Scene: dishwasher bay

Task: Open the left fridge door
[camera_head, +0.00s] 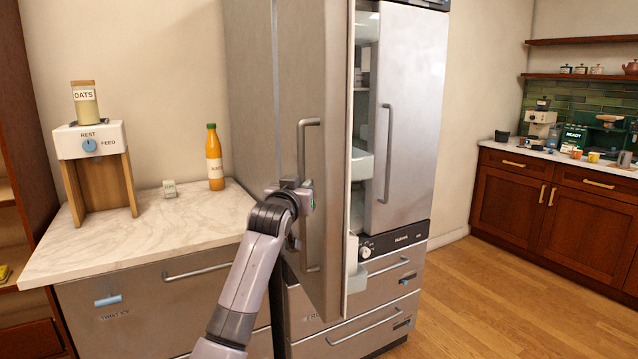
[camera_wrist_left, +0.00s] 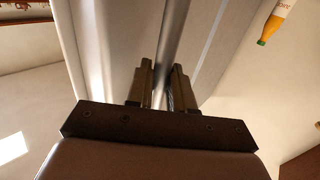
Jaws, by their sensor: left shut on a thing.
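The left fridge door (camera_head: 330,190) is grey metal and stands ajar. Its white inner edge and part of the shelves inside show to its right. Its long vertical handle (camera_head: 302,150) is on the door's front face. My left gripper (camera_head: 304,192) is at the middle of this handle, shut on it. In the left wrist view the handle bar (camera_wrist_left: 172,45) runs between the two fingers (camera_wrist_left: 160,88). The right fridge door (camera_head: 412,120) is shut, with its own vertical handle (camera_head: 386,150). My right gripper is in neither view.
Drawers (camera_head: 370,325) lie below the fridge doors. Open wooden floor (camera_head: 490,300) is at the right.

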